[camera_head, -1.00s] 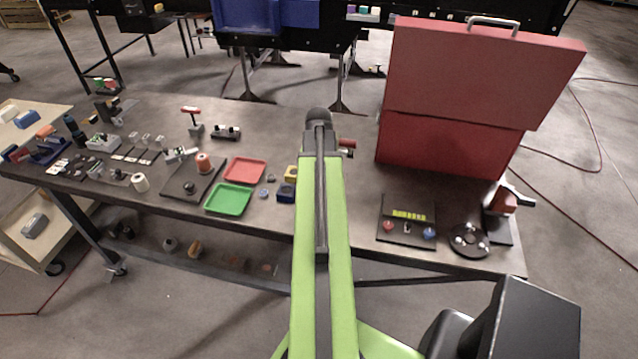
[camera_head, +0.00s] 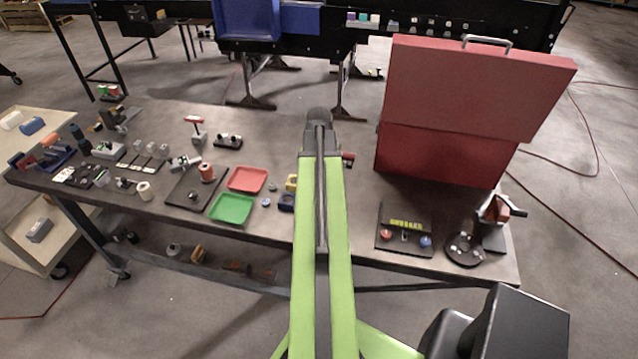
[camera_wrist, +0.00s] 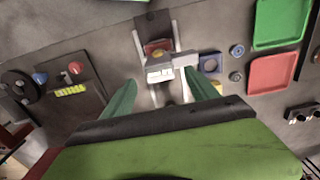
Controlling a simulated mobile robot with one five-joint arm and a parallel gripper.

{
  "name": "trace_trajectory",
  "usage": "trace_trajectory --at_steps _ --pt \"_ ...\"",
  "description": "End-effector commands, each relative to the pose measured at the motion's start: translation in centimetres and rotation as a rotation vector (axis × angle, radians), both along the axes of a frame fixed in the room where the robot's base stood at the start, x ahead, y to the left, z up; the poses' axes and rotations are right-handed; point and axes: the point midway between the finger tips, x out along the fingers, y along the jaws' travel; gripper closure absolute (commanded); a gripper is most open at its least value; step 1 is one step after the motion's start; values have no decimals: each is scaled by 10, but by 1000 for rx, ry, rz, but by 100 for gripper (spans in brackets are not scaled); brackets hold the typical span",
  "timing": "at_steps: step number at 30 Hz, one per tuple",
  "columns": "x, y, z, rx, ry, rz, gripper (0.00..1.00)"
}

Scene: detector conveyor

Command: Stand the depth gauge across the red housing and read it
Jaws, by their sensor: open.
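In the wrist view, my gripper (camera_wrist: 160,95) shows two green fingers spread apart. Between and just beyond them is a pale gauge-like device with a small display (camera_wrist: 160,73), which looks like the depth gauge. Pale bars run along both sides of it. Just beyond the display, between the bars, is a small red part (camera_wrist: 157,47), apparently the red housing, with a dark block behind it. I cannot tell whether the gauge touches the red part or the fingers touch the gauge. In the head view my arm hides the gripper and the gauge; a small red end (camera_head: 348,158) shows right of the arm.
In the wrist view, a blue-framed block (camera_wrist: 210,62) sits close to the right finger. A green tray (camera_wrist: 280,22) and red tray (camera_wrist: 273,72) lie further right. A knob panel (camera_wrist: 72,85) is left. In the head view, a big red toolbox (camera_head: 440,155) stands right of my arm.

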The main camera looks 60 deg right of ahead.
Motion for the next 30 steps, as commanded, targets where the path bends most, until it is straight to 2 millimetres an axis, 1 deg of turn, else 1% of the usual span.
trace_trajectory --at_steps 1,6,9,12,21,23,25,26,27,29,30 --pt "0 0 25 0 0 0 31" --pt "0 0 63 0 0 -1 31" --pt "0 0 76 0 0 -1 31" --pt "0 0 81 0 0 -1 31" --pt "0 0 78 0 0 -1 31" --pt "5 4 78 0 0 13 31" --pt "25 22 78 0 0 68 31" --pt "40 35 78 0 -1 108 31" --pt "62 57 78 0 -1 174 31" --pt "99 100 78 0 0 296 31" --pt "124 134 78 0 0 388 31"
